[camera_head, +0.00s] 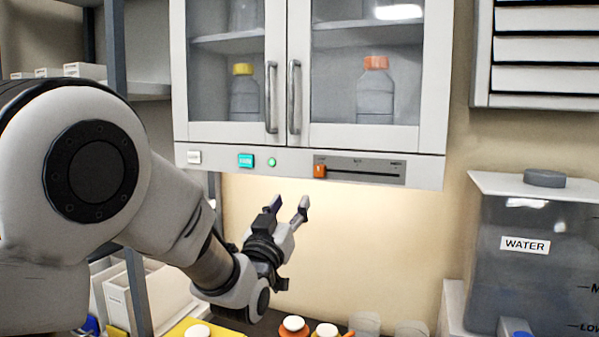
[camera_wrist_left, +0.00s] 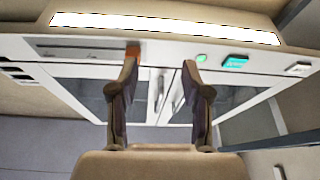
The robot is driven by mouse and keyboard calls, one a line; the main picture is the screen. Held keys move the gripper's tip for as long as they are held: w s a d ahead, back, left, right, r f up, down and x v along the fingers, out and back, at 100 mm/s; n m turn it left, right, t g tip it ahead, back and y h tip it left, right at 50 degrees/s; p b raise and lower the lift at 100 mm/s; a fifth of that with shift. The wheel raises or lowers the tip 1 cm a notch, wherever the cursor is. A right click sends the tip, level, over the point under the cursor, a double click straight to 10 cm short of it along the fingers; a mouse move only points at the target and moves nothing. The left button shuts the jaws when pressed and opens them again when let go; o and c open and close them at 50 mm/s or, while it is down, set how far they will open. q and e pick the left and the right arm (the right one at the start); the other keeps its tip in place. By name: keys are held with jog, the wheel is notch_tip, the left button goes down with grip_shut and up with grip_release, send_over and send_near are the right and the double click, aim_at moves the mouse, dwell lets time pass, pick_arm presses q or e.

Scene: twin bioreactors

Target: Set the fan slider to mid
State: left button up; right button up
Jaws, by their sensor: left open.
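The fan slider's orange knob (camera_head: 320,171) sits at the left end of its dark horizontal track (camera_head: 365,171) on the panel below the cabinet doors. My left gripper (camera_head: 288,204) is open and empty, below the panel and a little left of the knob, apart from it. In the left wrist view the open fingers (camera_wrist_left: 159,65) point at the panel, which looks upside down there. The orange knob (camera_wrist_left: 133,51) shows just beyond the tip of the left-hand finger, which partly covers it. My right gripper is not in view.
The panel also bears a teal button (camera_head: 245,160), a green light (camera_head: 271,162) and a white switch (camera_head: 194,157). Cabinet handles (camera_head: 294,97) stick out above. A water tank (camera_head: 530,250) stands at right. Small capped items (camera_head: 294,325) are on the counter below.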

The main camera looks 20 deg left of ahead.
pick_arm(q)
jog(key=m+h+p, duration=0.1)
jog(key=m, duration=0.1)
send_near(316, 171)
jog(key=w+d+r, duration=0.1)
jog(key=w, duration=0.1)
jog(key=shift+n, duration=0.3)
jog(key=p+x, duration=0.1)
jog(key=x, duration=0.3)
jog(key=a+p+x, duration=0.1)
jog(key=x, duration=0.1)
jog(key=shift+w+p, duration=0.35)
jog(key=shift+w, duration=0.1)
jog(key=shift+d+r+t, duration=0.1)
jog(key=shift+d+t, duration=0.2)
jog(key=shift+d, duration=0.1)
jog(key=shift+a, duration=0.15)
grip_shut()
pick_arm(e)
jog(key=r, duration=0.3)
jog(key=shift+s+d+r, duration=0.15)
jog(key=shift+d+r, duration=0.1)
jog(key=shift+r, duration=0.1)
